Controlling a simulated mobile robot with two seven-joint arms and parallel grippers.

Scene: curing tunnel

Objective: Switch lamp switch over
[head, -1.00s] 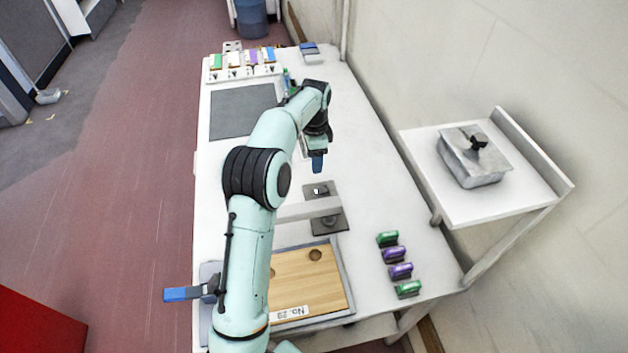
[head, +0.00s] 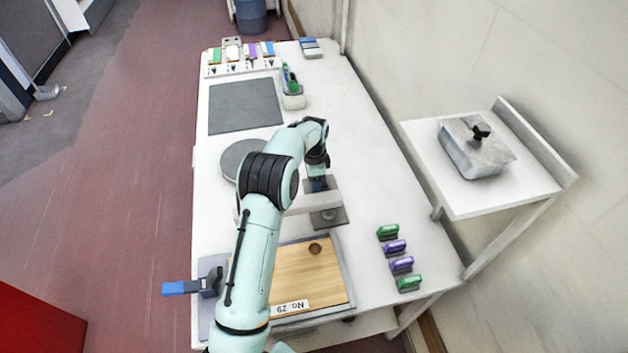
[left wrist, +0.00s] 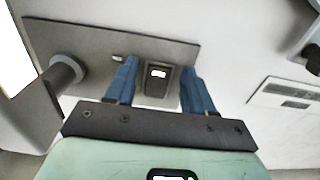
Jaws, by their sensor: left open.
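The lamp switch (left wrist: 158,75) shows in the left wrist view as a small dark housing with a bright white mark. It sits on the lamp's grey base plate (left wrist: 105,48), beside the lamp post (left wrist: 62,74). My left gripper (left wrist: 160,88) is open, with one blue finger on each side of the switch. I cannot tell whether the fingers touch it. In the head view my left gripper (head: 317,184) is low over the far end of the base plate (head: 338,217) and hides the switch. The pale lamp bar (head: 295,205) runs behind my arm.
A wooden board (head: 290,275) in a tray lies in front of the lamp. Several green and purple clips (head: 395,248) stand to the right. A grey disc (head: 240,157) and dark mat (head: 245,108) lie beyond. The table's right middle is clear.

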